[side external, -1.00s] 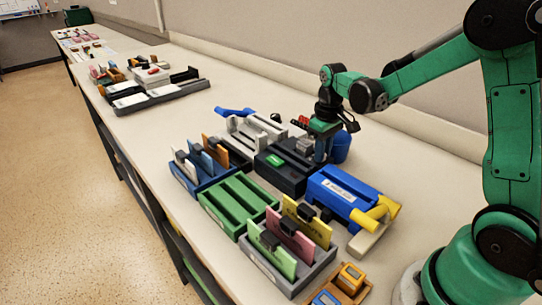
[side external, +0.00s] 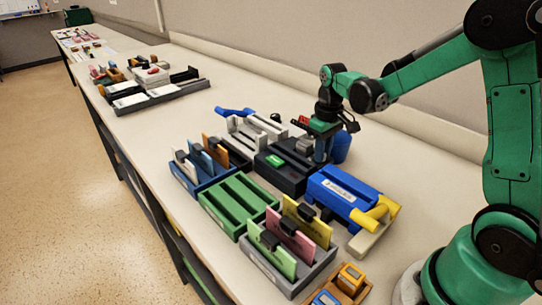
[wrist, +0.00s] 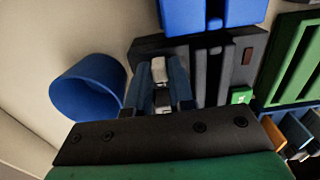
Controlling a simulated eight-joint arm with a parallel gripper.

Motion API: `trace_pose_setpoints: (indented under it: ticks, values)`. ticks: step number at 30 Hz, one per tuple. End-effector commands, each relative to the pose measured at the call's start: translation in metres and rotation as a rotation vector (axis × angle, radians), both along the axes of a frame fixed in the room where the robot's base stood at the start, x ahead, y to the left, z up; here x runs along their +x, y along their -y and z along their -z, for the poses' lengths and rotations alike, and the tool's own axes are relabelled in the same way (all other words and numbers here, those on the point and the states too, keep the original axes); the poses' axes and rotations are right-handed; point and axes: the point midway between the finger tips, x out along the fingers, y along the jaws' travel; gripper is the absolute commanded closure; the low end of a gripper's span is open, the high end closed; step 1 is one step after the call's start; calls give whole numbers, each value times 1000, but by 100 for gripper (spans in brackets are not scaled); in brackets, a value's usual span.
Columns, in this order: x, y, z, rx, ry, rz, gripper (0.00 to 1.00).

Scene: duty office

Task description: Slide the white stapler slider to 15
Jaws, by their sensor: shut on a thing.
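A dark box (side external: 284,172) with long slots stands mid-bench; it also shows in the wrist view (wrist: 205,44). My gripper (side external: 321,158) is down at its back right end. In the wrist view my gripper's fingers (wrist: 159,72) are closed around a small pale piece (wrist: 158,68) at the box's edge. I cannot tell whether this piece is the stapler slider. A white slotted unit (side external: 243,138) stands behind and left of the dark box, apart from my gripper. No scale or number 15 is readable.
A blue cup (side external: 341,147) stands close behind my gripper. A blue box (side external: 345,193) with a yellow handle (side external: 376,214) is in front. A green slotted tray (side external: 238,205) and card holders stand nearby.

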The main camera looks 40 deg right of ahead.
Motion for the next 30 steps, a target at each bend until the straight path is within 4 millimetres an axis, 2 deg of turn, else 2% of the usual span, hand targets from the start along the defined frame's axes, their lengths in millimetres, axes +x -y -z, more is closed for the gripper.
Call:
trace_pose_setpoints:
  ticks: [16,23,30]
  values:
    - [0,0,-1,0,-1,0,100]
    - [0,22,0,0,-1,4,100]
    - [0,25,0,-6,1,3,100]
